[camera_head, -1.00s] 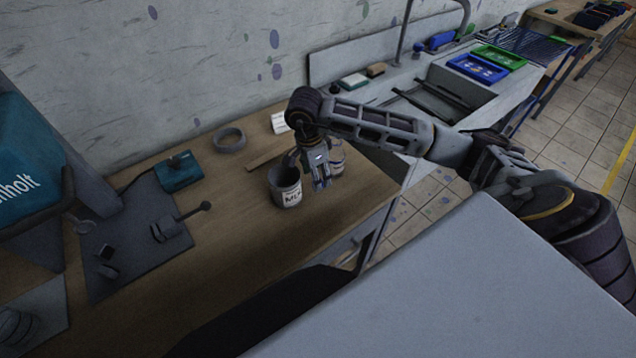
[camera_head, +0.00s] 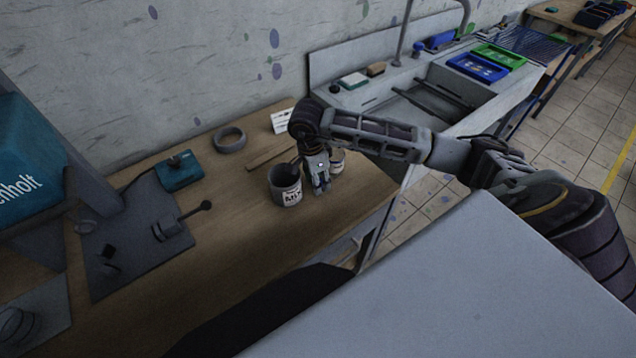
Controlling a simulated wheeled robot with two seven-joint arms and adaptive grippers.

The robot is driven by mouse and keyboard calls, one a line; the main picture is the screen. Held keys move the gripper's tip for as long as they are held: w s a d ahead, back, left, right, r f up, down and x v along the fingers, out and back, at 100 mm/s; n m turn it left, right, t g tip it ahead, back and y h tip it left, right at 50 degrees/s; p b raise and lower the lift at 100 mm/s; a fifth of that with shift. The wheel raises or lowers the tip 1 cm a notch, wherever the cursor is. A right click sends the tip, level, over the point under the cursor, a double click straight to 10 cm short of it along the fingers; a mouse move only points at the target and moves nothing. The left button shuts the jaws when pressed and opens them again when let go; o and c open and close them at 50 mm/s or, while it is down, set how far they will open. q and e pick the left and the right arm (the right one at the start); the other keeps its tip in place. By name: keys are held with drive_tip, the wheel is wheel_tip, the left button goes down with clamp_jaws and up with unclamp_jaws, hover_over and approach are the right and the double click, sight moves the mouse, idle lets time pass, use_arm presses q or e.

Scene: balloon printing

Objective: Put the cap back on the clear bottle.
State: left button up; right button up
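I cannot make out a clear bottle or a loose cap in this view. My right gripper (camera_head: 320,187) points down just above the wooden workbench. It is right beside a grey cup-like container with a printed label (camera_head: 287,188), at that container's right side. A second small, light container (camera_head: 338,161) stands behind my gripper and is partly hidden by it. The fingers are small and dark here. I cannot tell whether they are open or shut, or whether they hold anything. My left gripper is not in view.
The wooden bench (camera_head: 230,235) is clear in front of the containers. A grey ring (camera_head: 229,140), a flat wooden strip (camera_head: 268,154) and a white card (camera_head: 282,120) lie behind. A teal box (camera_head: 180,172) stands left. A sink (camera_head: 440,95) is at the right.

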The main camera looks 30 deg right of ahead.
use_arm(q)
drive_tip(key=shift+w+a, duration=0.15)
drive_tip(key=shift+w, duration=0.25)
use_arm(e)
drive_tip(key=c, duration=0.3)
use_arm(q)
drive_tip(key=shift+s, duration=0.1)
